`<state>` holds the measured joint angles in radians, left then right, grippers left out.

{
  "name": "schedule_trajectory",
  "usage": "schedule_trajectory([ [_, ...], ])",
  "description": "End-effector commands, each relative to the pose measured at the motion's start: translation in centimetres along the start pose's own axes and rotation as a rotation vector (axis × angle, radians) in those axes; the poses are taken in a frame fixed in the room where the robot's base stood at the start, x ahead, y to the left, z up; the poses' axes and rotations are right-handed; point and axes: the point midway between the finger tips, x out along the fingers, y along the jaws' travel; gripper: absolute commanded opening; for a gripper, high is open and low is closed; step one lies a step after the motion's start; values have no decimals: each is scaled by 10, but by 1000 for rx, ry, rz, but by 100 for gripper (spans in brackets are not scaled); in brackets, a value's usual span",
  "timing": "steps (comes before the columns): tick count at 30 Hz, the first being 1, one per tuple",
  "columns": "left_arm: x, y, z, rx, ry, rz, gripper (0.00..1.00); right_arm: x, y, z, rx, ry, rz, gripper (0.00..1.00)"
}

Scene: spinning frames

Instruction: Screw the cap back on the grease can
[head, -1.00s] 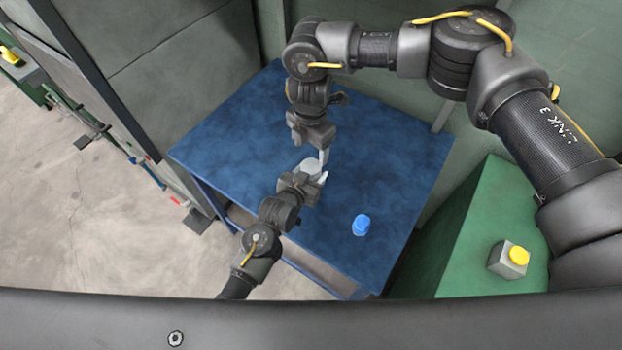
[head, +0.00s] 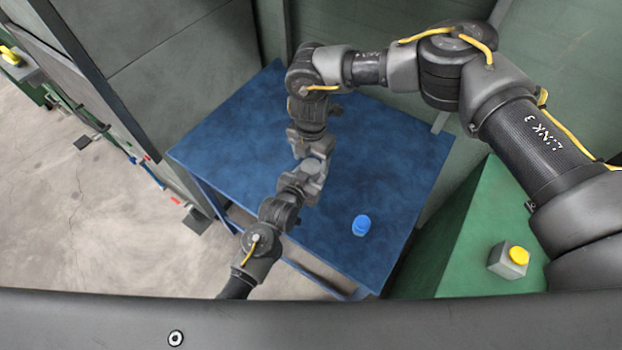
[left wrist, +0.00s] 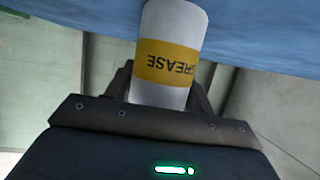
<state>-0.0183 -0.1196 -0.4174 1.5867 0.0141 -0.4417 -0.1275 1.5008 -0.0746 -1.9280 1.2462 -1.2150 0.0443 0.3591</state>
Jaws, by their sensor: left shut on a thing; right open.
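The grease can (left wrist: 168,60) is white with a yellow band reading GREASE, upside down in the left wrist view. My left gripper (head: 303,178) is shut on it, and the can stands out between the fingers. In the head view a small grey round top (head: 313,167) shows between my two grippers. My right gripper (head: 309,150) is open, right at that top; I cannot tell whether it touches. The cap cannot be told apart from the can's top there. The right gripper does not show in the left wrist view.
A blue table (head: 240,130) lies under both grippers, mostly bare. A small blue object (head: 361,226) stands on its right front part. A green block with a grey box and yellow button (head: 518,256) is at the right. Green-grey panels stand behind and at the left.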

Motion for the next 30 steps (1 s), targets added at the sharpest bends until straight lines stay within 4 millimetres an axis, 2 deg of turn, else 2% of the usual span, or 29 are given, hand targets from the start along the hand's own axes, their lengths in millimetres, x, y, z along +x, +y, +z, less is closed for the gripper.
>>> schedule_trajectory([
  [6, 0, 0, 0, 0, 0, 0, 0, 20, 0, 0, 0, 0, 0, 67],
  [17, 0, 0, 0, 0, 0, 0, 0, 24, 0, 0, 0, -1, 0, 67],
  [27, 0, 0, 0, 0, 0, 0, 0, 24, 0, 0, 0, 0, 0, 24],
  [30, 0, 0, 0, 0, 0, 0, 0, 24, 0, 0, 14, 0, 0, 22],
])
